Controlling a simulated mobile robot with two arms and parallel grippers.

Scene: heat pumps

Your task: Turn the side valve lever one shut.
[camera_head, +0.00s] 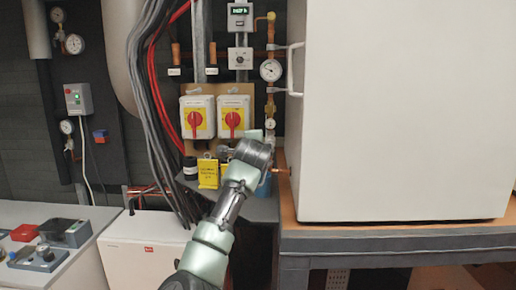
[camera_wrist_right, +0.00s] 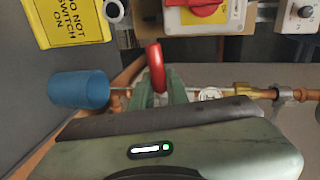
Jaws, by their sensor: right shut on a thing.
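The side valve lever is a red handle (camera_wrist_right: 155,67) that stands up between the green fingers of my right gripper (camera_wrist_right: 160,90) in the right wrist view. The fingers are closed on its lower part. The pipe it sits on runs behind the gripper, with a brass fitting (camera_wrist_right: 242,89) to the right. In the head view my right gripper (camera_head: 258,142) reaches in below the gauges, left of the large white cabinet (camera_head: 400,110). There the lever is hidden behind my wrist. My left gripper is in neither view.
Two grey switch boxes with red knobs (camera_head: 195,119) (camera_head: 232,119) are on the wall just above the gripper. A yellow tag (camera_head: 208,173) stands to its left. A blue cup (camera_wrist_right: 78,90) is close beside the gripper. A pressure gauge (camera_head: 270,70) and copper pipe are above.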

